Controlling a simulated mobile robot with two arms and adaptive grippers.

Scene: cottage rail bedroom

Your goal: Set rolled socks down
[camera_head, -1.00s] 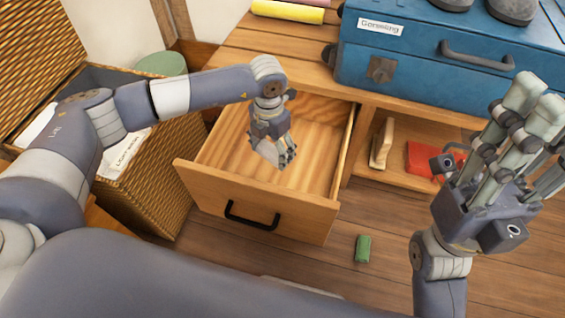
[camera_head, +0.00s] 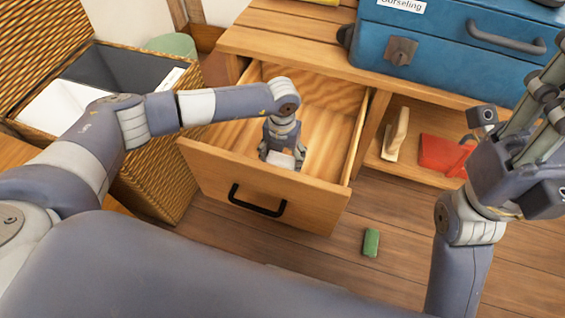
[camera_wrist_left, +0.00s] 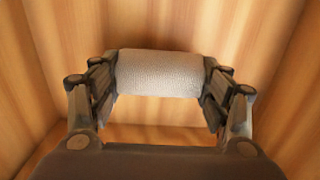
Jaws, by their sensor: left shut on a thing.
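The rolled socks (camera_wrist_left: 158,74) are a pale grey-white knitted roll between the fingers of my left gripper (camera_wrist_left: 160,85) in the left wrist view. A finger presses on each end of the roll. In the head view the left gripper (camera_head: 281,160) is down inside the open wooden drawer (camera_head: 262,188), and a small pale part of the socks (camera_head: 281,160) shows there. Whether the roll touches the drawer floor I cannot tell. My right gripper (camera_head: 535,125) is raised at the right edge, partly cut off, its fingers pointing up; I see nothing in it.
A blue suitcase (camera_head: 440,45) stands on the wooden unit above the drawer. A wicker hamper (camera_head: 160,165) is at the left. An open shelf right of the drawer holds a wooden object (camera_head: 398,135) and a red item (camera_head: 440,153). A green block (camera_head: 371,242) lies on the floor.

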